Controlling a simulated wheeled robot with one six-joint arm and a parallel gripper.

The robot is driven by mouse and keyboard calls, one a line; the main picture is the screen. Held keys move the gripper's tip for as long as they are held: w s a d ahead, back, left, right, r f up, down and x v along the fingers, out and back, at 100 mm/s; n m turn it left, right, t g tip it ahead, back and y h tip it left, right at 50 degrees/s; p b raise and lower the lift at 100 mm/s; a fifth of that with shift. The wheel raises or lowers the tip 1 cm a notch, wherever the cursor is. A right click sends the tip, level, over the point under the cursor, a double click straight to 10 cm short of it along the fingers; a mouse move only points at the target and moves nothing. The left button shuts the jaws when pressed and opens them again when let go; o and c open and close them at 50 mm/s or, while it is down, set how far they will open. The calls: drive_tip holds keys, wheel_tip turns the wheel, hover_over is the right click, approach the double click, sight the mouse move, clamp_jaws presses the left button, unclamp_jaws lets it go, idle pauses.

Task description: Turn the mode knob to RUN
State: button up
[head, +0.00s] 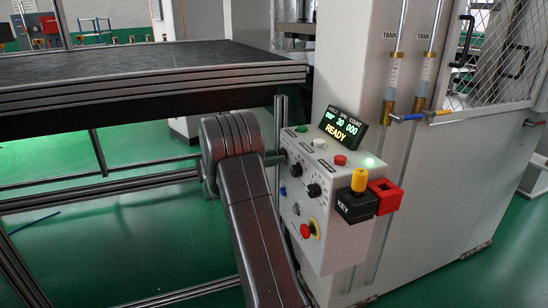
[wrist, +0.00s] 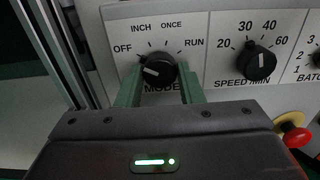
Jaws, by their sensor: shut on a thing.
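The black mode knob (wrist: 163,66) sits on the grey panel in the wrist view, under the labels OFF, INCH, ONCE and RUN. Its white pointer mark lies on its left side, roughly towards OFF. My gripper (wrist: 160,80) has one green finger on each side of the knob and is shut on it. RUN (wrist: 194,43) is printed to the upper right of the knob. In the head view my gripper (head: 275,158) reaches the left edge of the control box (head: 335,245), and the mode knob is hidden there.
The speed knob (wrist: 260,62) is close to the right of my gripper. A red mushroom button (wrist: 293,136) on yellow is at lower right. The display (head: 343,128) reads READY. A black KEY block (head: 356,207) and a red block (head: 385,196) stick out at the box's right.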

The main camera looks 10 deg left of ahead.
drive_tip(key=shift+m, duration=0.3)
drive_tip(key=m+b, duration=2)
drive_tip(key=m, duration=0.3)
drive_tip(key=shift+f, duration=0.15)
drive_tip(key=shift+m, duration=0.3)
drive_tip(key=o, duration=1)
drive_tip(key=shift+a, duration=0.1)
